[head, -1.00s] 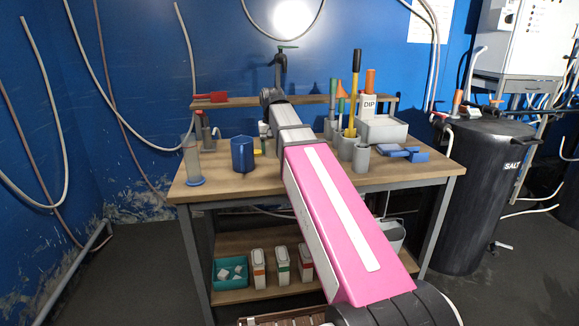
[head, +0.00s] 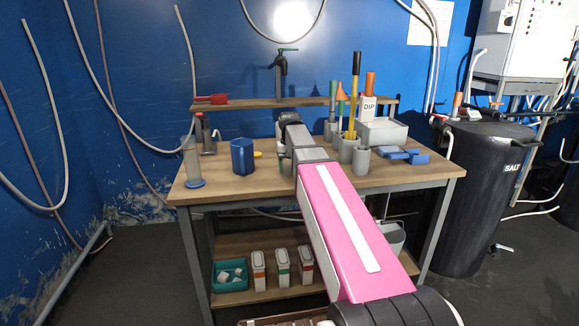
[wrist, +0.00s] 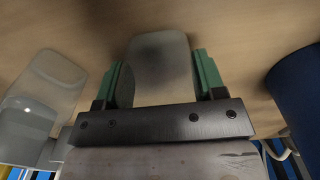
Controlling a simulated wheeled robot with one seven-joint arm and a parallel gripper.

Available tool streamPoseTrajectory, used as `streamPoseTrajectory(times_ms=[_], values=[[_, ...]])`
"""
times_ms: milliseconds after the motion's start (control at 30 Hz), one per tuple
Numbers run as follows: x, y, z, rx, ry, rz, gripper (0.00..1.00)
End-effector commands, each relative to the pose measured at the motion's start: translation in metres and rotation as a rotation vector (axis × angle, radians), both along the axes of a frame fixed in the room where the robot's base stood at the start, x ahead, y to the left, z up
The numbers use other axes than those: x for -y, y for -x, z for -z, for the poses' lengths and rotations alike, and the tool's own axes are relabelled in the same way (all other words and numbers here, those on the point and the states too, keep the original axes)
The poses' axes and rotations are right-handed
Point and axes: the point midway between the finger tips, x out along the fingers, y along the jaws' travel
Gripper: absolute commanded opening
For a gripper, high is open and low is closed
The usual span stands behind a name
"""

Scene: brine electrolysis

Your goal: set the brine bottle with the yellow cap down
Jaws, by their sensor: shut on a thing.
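My gripper (wrist: 155,85) is shut on a pale, rounded body, the brine bottle (wrist: 160,62), which sits between its two green fingers in the wrist view. Wooden tabletop fills the background around it. I cannot tell whether the bottle touches the wood. Its yellow cap does not show in the wrist view. In the head view my arm hides most of the gripper and the bottle, over the middle of the workbench (head: 225,188).
Grey cups (head: 361,160) holding tools and a grey bin (head: 384,132) stand to the right. A raised shelf (head: 310,101) runs along the back.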

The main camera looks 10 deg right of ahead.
Motion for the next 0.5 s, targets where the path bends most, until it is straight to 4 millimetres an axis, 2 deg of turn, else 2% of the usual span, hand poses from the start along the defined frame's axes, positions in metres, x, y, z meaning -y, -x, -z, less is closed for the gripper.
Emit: streamPoseTrajectory(times_ms=[367,400,467,500], values=[[-0.0002,0.0000,0.0049,0.000,0.000,0.000,0.33],[-0.0002,-0.0001,0.0056,0.000,0.000,0.000,0.67],[-0.0002,-0.0001,0.0052,0.000,0.000,0.000,0.86],[-0.0002,-0.0001,0.0051,0.000,0.000,0.000,0.89]])
